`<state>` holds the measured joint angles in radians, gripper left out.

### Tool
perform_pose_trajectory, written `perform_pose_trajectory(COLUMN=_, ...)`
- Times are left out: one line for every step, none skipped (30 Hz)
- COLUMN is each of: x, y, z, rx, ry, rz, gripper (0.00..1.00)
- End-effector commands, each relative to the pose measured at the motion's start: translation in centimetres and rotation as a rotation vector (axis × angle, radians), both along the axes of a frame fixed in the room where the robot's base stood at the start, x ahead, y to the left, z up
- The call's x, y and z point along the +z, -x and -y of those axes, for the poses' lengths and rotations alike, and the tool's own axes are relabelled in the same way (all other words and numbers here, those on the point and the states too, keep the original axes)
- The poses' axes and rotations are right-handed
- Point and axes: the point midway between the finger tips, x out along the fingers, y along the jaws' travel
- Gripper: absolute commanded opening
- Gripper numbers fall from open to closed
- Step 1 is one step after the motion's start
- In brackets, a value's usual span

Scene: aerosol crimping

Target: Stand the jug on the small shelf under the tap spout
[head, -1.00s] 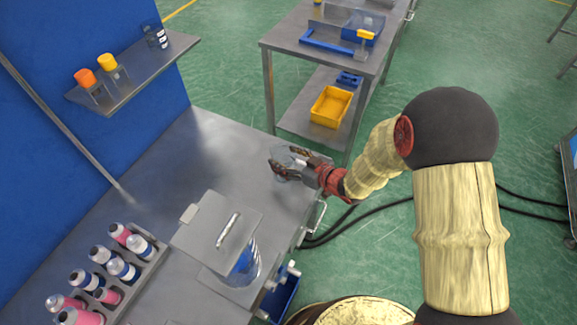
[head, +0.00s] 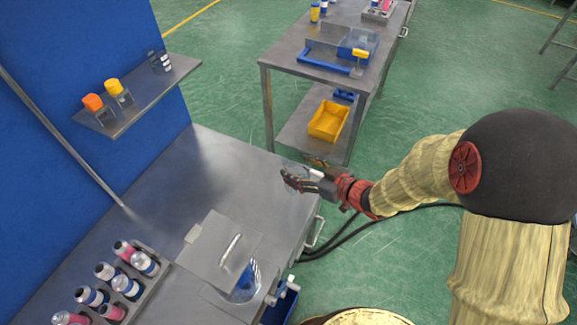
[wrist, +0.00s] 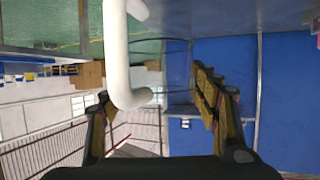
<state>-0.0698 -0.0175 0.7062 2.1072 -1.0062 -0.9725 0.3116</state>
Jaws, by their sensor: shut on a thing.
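The jug is clear, with a white handle (head: 314,174), and it is hard to make out in the head view. My gripper (head: 297,182) is shut on the jug over the bench's right edge. In the wrist view, the white handle (wrist: 118,60) runs close in front of the camera between the two fingers (wrist: 158,112), with the see-through jug body behind it. White tap parts (head: 284,291) stick out at the bench's right side, beside a lidded clear tank (head: 247,284). The spout and the small shelf cannot be made out clearly.
The bench (head: 215,175) is bare in its middle. A rack of several bottles (head: 150,283) stands at lower left. A wall shelf (head: 150,90) holds capped containers. A second table (head: 290,65) with a yellow bin (head: 328,121) below stands behind.

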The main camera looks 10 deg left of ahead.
Motion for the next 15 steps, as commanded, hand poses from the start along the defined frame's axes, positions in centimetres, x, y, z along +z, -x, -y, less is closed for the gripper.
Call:
perform_pose_trajectory(x=0.7, y=0.8, z=1.2, rx=-0.007, ry=0.0, rz=-0.003, gripper=0.35)
perform_pose_trajectory(x=0.9, y=1.2, z=1.7, rx=-0.006, ry=0.001, rz=-0.004, gripper=0.35)
perform_pose_trajectory(x=1.3, y=1.7, z=2.4, rx=-0.007, ry=0.001, rz=-0.004, gripper=0.35)
perform_pose_trajectory(x=1.5, y=2.1, z=2.9, rx=-0.005, ry=0.001, rz=-0.004, gripper=0.35)
perform_pose_trajectory(x=1.7, y=2.3, z=3.3, rx=-0.006, ry=0.001, rz=-0.003, gripper=0.35)
perform_pose_trajectory(x=2.0, y=2.8, z=3.8, rx=-0.004, ry=0.0, rz=-0.003, gripper=0.35)
perform_pose_trajectory(x=2.2, y=3.0, z=4.2, rx=-0.005, ry=0.0, rz=-0.003, gripper=0.35)
perform_pose_trajectory(x=2.3, y=3.3, z=4.4, rx=-0.004, ry=0.0, rz=-0.003, gripper=0.35)
perform_pose_trajectory(x=2.5, y=3.6, z=4.8, rx=-0.004, ry=0.001, rz=-0.002, gripper=0.35)
perform_pose_trajectory(x=2.6, y=3.8, z=5.1, rx=-0.004, ry=0.001, rz=-0.004, gripper=0.35)
perform_pose_trajectory(x=2.7, y=3.9, z=5.3, rx=-0.003, ry=0.001, rz=-0.004, gripper=0.35)
perform_pose_trajectory(x=2.8, y=4.2, z=5.5, rx=-0.002, ry=0.0, rz=-0.004, gripper=0.35)
perform_pose_trajectory(x=2.9, y=4.3, z=5.7, rx=-0.002, ry=0.0, rz=-0.004, gripper=0.35)
perform_pose_trajectory(x=2.9, y=4.4, z=5.8, rx=-0.002, ry=0.0, rz=-0.004, gripper=0.35)
perform_pose_trajectory(x=3.0, y=4.5, z=5.9, rx=-0.002, ry=-0.001, rz=-0.004, gripper=0.35)
